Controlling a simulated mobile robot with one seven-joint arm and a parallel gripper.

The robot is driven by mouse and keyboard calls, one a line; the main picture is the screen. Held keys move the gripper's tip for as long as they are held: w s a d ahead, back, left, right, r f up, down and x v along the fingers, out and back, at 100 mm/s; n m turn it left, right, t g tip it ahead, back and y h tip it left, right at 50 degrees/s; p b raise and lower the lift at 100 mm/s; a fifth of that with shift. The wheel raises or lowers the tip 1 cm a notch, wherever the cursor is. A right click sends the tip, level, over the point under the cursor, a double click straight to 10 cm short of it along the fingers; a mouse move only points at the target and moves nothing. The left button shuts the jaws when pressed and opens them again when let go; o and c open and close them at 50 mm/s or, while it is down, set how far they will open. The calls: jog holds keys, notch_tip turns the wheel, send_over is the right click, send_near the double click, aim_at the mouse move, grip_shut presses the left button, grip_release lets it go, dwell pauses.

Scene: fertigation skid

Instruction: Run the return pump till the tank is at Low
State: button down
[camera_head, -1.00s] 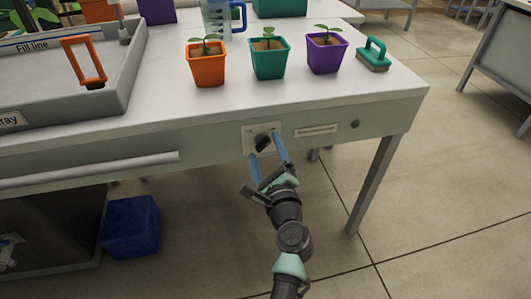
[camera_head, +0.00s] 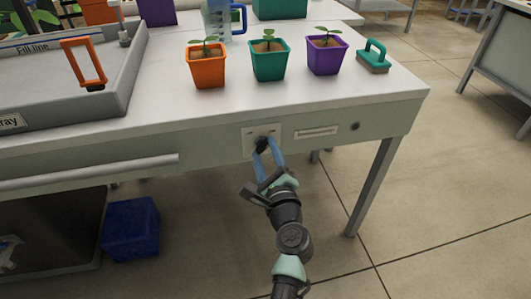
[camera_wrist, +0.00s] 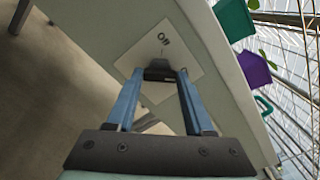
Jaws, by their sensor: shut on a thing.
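A black switch knob (camera_wrist: 160,72) sits on a pale switch plate (camera_head: 247,139) on the bench's front apron. My gripper (camera_head: 268,150) reaches up to it from below, and its blue fingers are closed on the knob's two sides. The grey tray (camera_head: 120,95), marked "Fill line", stands on the bench at left. I cannot make out a Low mark or the liquid level.
Orange (camera_head: 207,70), teal (camera_head: 269,63) and purple (camera_head: 326,56) potted seedlings stand on the bench above the switch, with a green-handled brush (camera_head: 373,58) to the right. A blue bin (camera_head: 130,228) is under the bench. A long rail (camera_head: 90,170) runs along the front left.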

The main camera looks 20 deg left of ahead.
jog(key=shift+f, duration=0.1)
jog(key=n+b, duration=0.2)
jog(key=n, duration=0.2)
jog(key=shift+f, duration=0.1)
jog(key=n+b, duration=0.3)
jog(key=n, duration=0.1)
jog(key=n+b, duration=0.3)
jog(key=n, duration=0.2)
jog(key=shift+n+b, duration=0.3)
jog(key=shift+n, duration=0.1)
jog(key=shift+n+b, duration=1.1)
jog(key=shift+n, duration=0.8)
jog(key=shift+c, duration=1.4)
grip_release()
jog(key=shift+s, duration=0.1)
